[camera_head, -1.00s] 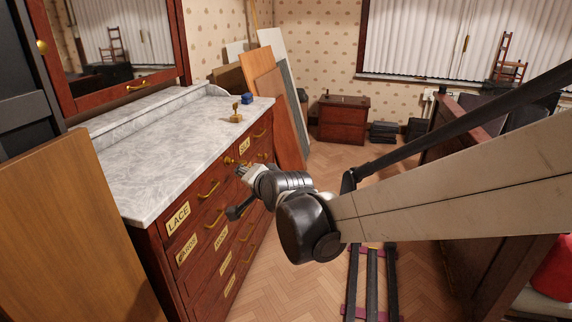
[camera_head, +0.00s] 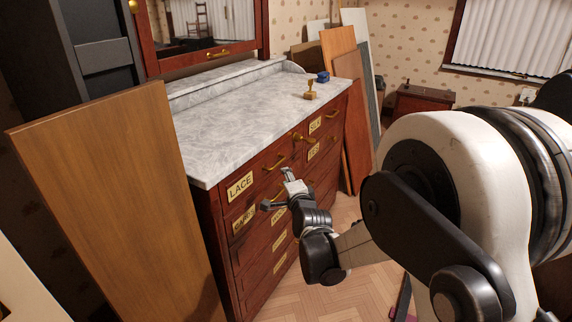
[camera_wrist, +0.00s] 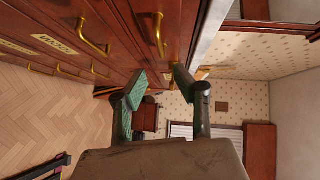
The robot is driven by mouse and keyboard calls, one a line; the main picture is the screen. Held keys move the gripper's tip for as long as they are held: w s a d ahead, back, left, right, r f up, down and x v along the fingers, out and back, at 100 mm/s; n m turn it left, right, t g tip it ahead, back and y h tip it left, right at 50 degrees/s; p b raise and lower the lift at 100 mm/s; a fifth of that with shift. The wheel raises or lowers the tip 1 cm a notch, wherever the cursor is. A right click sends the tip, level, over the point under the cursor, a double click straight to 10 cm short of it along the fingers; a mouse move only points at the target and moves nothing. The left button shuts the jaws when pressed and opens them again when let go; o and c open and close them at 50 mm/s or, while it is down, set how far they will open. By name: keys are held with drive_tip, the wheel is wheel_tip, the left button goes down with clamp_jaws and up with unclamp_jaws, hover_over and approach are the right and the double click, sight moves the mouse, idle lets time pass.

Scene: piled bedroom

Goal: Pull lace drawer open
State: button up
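The lace drawer (camera_head: 258,170) is the top left drawer of the red-brown dresser, under the marble top. It looks shut. Its front has a LACE label (camera_head: 240,186) and a brass handle (camera_head: 274,163). My gripper (camera_head: 277,189) is just in front of the dresser, slightly below and right of that handle, with its fingers spread and empty. In the wrist view the two green-padded fingers (camera_wrist: 158,76) are apart, and a brass handle (camera_wrist: 158,35) under the marble edge lies beyond them, not between them. The LACE label is not seen there.
The marble top (camera_head: 240,115) holds a brass stamp (camera_head: 310,90) and a blue item (camera_head: 322,77). A wooden board (camera_head: 105,200) leans in the left foreground. More panels (camera_head: 350,115) lean past the dresser's far end. Parquet floor (camera_head: 350,285) is open before the dresser.

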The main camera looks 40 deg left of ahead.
sight(278, 163)
drive_tip(key=b+x, duration=0.2)
drive_tip(key=x, duration=1)
drive_tip(key=shift+w+a+b, duration=0.2)
drive_tip(key=shift+w+b, duration=0.1)
drive_tip(key=shift+b, duration=0.05)
clamp_jaws()
